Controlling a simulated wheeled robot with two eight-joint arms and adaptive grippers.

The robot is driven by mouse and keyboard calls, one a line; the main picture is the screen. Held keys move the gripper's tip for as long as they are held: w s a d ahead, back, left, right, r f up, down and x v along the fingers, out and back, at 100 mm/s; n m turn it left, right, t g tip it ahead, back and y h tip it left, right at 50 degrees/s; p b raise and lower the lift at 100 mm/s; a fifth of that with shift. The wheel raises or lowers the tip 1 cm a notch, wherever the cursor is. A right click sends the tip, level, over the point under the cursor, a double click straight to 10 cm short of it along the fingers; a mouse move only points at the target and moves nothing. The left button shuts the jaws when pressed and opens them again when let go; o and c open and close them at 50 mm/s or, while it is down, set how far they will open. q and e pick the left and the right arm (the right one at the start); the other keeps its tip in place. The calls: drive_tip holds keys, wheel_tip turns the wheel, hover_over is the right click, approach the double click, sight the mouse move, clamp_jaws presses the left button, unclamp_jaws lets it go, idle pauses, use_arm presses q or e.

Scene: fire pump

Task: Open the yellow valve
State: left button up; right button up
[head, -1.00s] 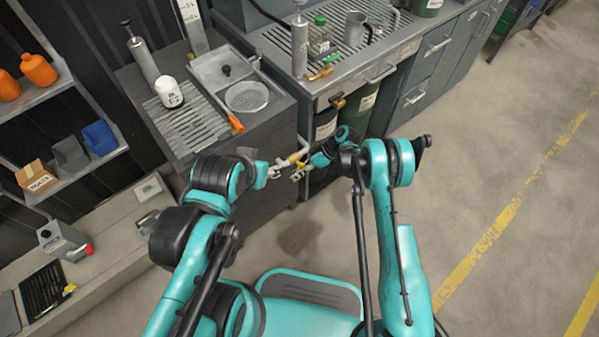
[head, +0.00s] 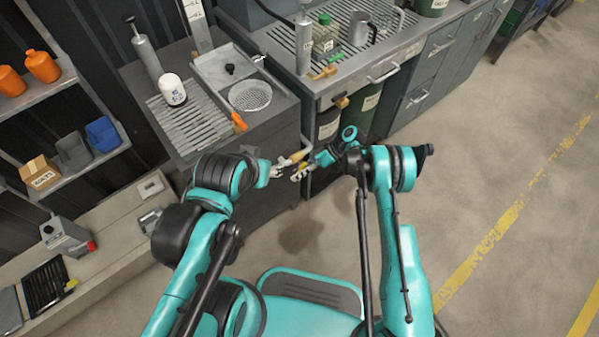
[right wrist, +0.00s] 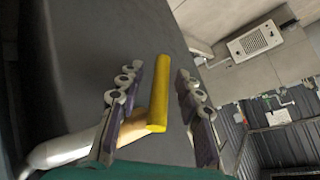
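The yellow valve handle (right wrist: 160,85) is a bar standing between the fingers of my right gripper in the right wrist view. It joins a pale pipe (right wrist: 68,148) at the lower left. My right gripper (head: 299,174) is open around the handle, with a gap visible on each side. In the head view the gripper is beside the tan and white pipe (head: 294,159) at the cabinet front, and the handle is mostly hidden. My left gripper (head: 277,171) is close by, to the left of the right one; its fingers are too small to read.
A shelf (head: 65,185) with bins and bottles is at left. The floor (head: 470,170) at right is clear.

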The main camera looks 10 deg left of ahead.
drive_tip(key=v, duration=1.2)
